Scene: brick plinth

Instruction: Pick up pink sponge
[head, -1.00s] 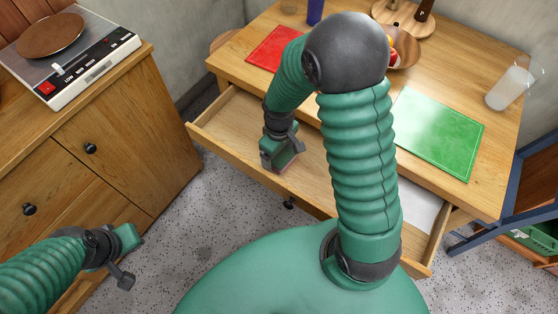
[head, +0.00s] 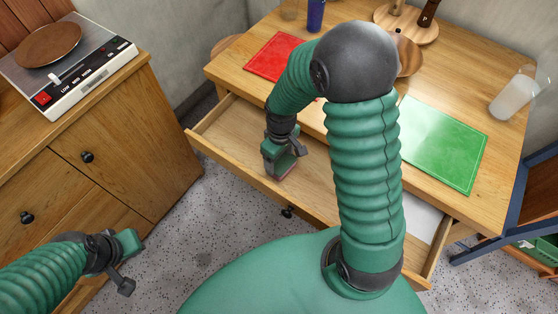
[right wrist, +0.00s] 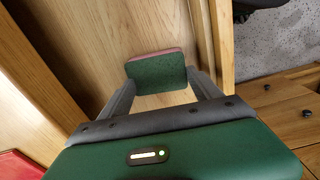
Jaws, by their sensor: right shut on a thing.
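The pink sponge (right wrist: 157,75) is between the fingers of my right gripper (right wrist: 160,88) in the right wrist view. It has a dark green face turned to the camera and a pink layer along its far edge. I cannot tell whether the sponge touches the drawer bottom.
The wooden table (head: 480,60) above the drawer bears a red mat (head: 272,56), a green mat (head: 443,145), a glass (head: 510,95) and a blue cup (head: 316,14). A blue-framed chair (head: 500,240) is at right.

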